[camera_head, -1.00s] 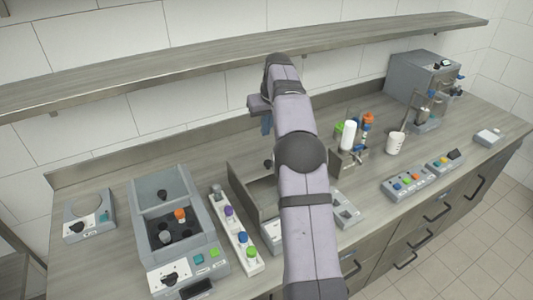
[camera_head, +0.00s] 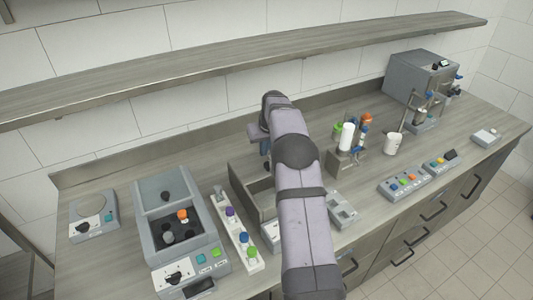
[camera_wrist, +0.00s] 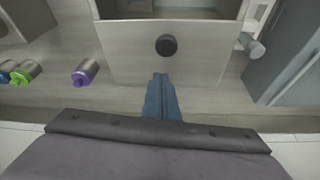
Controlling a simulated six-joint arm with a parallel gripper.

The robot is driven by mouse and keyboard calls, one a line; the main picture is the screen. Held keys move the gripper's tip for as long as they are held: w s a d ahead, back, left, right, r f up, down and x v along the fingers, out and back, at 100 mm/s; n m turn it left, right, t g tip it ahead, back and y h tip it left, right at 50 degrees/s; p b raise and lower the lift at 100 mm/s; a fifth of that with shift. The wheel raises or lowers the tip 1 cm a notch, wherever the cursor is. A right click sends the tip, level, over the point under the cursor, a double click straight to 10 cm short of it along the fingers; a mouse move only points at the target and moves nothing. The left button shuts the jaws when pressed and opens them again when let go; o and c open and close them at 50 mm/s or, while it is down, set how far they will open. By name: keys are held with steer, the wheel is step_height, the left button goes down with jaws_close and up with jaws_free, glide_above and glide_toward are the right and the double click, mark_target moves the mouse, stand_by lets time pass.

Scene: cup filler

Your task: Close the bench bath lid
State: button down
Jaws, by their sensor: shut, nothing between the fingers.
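The bench bath (camera_head: 243,192) is the open grey-beige box in the middle of the bench, partly hidden behind my arm. Its lid (camera_wrist: 118,55) is a flat panel at the rear, with a black knob (camera_wrist: 166,45). In the wrist view the bath's opening shows beyond the lid's far edge. My gripper (camera_wrist: 161,76) is shut and empty, its blue fingertips by the lid's near edge, behind the knob and apart from it in the picture. In the head view my gripper (camera_head: 266,149) hangs at the bath's rear. I cannot tell whether the fingers touch the lid.
A white rack (camera_head: 240,240) of capped vials stands left of the bath, with a large grey block device (camera_head: 148,225) beyond it. Several vials show left of the lid, including a purple-capped one (camera_wrist: 85,72). A stand with bottles and a white cup (camera_head: 392,145) are to the right.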

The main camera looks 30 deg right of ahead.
steer(key=shift+s+a+f+p, duration=0.15)
steer(key=shift+s+p, duration=0.1)
steer(key=shift+s, duration=0.35)
steer(key=shift+s+f+p, duration=0.1)
steer(key=shift+s+p, duration=0.15)
steer(key=shift+s, duration=0.35)
steer(key=shift+s+f+b, duration=0.1)
steer(key=shift+s+b, duration=0.5)
steer(key=shift+s, duration=0.05)
steer(key=s+b, duration=0.5)
steer(key=s, duration=0.6)
steer(key=shift+s+b, duration=0.25)
steer(key=shift+b, duration=0.05)
steer(key=shift+f, duration=0.1)
steer(key=shift+w, duration=0.1)
